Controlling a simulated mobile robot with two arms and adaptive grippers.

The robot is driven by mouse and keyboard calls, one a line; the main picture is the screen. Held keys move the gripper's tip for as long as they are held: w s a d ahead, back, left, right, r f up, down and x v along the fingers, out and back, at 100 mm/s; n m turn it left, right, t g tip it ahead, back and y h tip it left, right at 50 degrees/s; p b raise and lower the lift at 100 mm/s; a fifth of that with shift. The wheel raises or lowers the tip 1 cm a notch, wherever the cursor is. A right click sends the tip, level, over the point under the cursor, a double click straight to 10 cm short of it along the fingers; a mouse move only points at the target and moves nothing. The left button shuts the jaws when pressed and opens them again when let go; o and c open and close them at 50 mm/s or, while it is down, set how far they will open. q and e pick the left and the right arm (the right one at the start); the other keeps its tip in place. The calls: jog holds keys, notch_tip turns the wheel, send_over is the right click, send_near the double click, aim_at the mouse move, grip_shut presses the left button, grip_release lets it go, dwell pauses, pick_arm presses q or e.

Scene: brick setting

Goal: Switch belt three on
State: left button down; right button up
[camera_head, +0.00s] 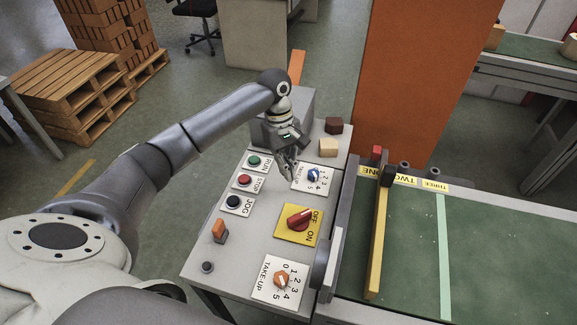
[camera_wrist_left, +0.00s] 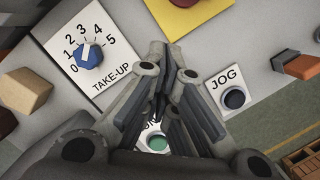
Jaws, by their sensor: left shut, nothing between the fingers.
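The control panel (camera_head: 225,260) has a red rotary switch (camera_head: 300,218) on a yellow plate marked OFF and ON; I cannot tell for certain which mark it points to. A green RUN button (camera_head: 254,161), a red STOP button (camera_head: 244,181) and a black JOG button (camera_head: 234,202) stand in a row. A blue TAKE-UP knob (camera_head: 313,175) is beside my left gripper (camera_head: 291,170). The gripper is shut and empty, above the panel's far part. In the left wrist view the green button (camera_wrist_left: 157,143) shows past the fingers. My right gripper is not in view.
An orange TAKE-UP knob (camera_head: 281,280) and an orange lever (camera_head: 219,230) are on the panel's near part. Dark and pale blocks (camera_head: 328,147) lie at its far end. A green conveyor (camera_head: 490,250) labelled ONE, TWO, THREE, with a yellow bar (camera_head: 378,240), lies right.

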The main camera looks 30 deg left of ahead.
aim_at(299, 219)
pick_arm(q)
jog(key=x, duration=0.5)
jog(key=shift+s+d+f, duration=0.15)
jog(key=shift+s+f, duration=0.05)
jog(key=shift+f, duration=0.15)
jog(key=d, duration=0.1)
jog(key=s+p, duration=0.1)
jog(key=d+p, duration=0.1)
jog(key=shift+s+d+f, duration=0.2)
jog(key=shift+d+f, duration=0.05)
jog(key=shift+d, duration=0.1)
jog(key=shift+s+d, duration=0.3)
jog(key=shift+d, duration=0.1)
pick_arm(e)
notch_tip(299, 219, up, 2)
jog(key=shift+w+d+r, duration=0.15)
pick_arm(q)
jog(key=shift+f, duration=0.1)
